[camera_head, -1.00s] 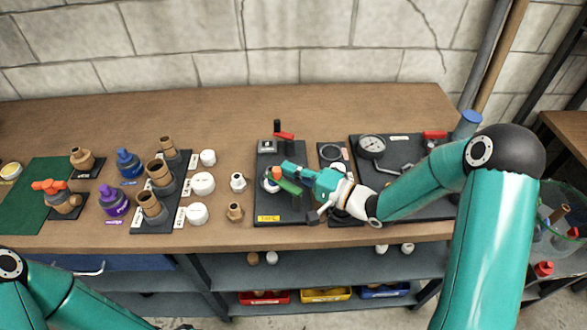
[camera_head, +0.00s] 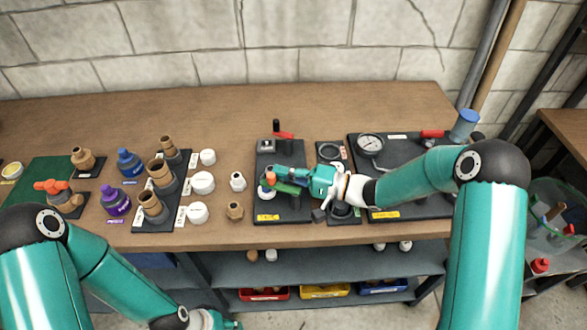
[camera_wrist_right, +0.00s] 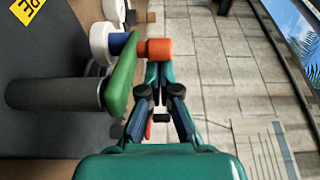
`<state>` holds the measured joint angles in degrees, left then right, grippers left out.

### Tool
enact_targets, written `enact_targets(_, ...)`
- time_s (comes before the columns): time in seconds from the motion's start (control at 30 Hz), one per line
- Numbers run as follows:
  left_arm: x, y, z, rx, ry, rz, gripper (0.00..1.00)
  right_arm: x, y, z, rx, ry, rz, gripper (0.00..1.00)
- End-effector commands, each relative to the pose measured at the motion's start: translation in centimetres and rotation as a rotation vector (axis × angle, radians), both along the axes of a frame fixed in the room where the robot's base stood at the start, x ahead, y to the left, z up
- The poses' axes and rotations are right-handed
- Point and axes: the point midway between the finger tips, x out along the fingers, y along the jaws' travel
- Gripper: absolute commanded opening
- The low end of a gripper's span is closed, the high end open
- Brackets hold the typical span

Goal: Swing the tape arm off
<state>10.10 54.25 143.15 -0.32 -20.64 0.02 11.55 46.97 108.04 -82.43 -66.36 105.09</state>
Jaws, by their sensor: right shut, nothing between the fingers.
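The tape arm is a green bar (camera_head: 285,188) on the left black board (camera_head: 291,155). In the right wrist view the green bar (camera_wrist_right: 122,78) has a dark cylinder (camera_wrist_right: 55,95) beside it, a white and blue round part (camera_wrist_right: 103,42), and an orange knob (camera_wrist_right: 158,48) at its end. My right gripper (camera_head: 281,173) is shut and empty. Its fingertips in the wrist view (camera_wrist_right: 158,72) are right by the orange knob and beside the green bar; I cannot tell whether they touch. My left gripper (camera_head: 222,321) is only partly in view at the bottom edge.
A red-handled lever (camera_head: 283,135) stands behind the bar. A black board with a gauge (camera_head: 370,144) is to the right, under my right arm. White caps (camera_head: 202,183) and brown fittings (camera_head: 235,210) stand to the left. The bench's back strip is clear.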

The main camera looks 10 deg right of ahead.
Motion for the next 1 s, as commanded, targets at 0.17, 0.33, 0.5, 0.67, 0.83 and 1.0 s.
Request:
enact_targets(0.17, 0.0, 0.0, 0.2, 0.000, 0.000, 0.001, 0.40, -0.4, 0.6, 0.0, 0.000, 0.001, 0.001, 0.00)
enact_targets(0.33, 0.0, 0.0, 0.2, 0.000, 0.000, 0.001, 0.40, -0.8, 1.0, 0.0, 0.000, 0.001, 0.003, 0.00)
enact_targets(0.5, 0.0, 0.0, 0.2, 0.000, 0.000, 0.001, 0.40, -1.0, 1.2, -0.1, 0.001, 0.002, 0.007, 0.00)
enact_targets(0.67, 0.0, 0.0, 0.2, 0.000, 0.000, 0.000, 0.40, -1.1, 1.4, -0.1, 0.001, 0.003, 0.011, 0.00)
enact_targets(0.83, 0.0, 0.0, 0.2, 0.000, 0.000, 0.000, 0.40, -1.2, 1.5, -0.1, 0.001, 0.005, 0.014, 0.00)
enact_targets(1.0, 0.0, 0.0, 0.2, 0.000, 0.000, 0.000, 0.40, -1.2, 1.5, -0.2, 0.002, 0.006, 0.015, 0.00)
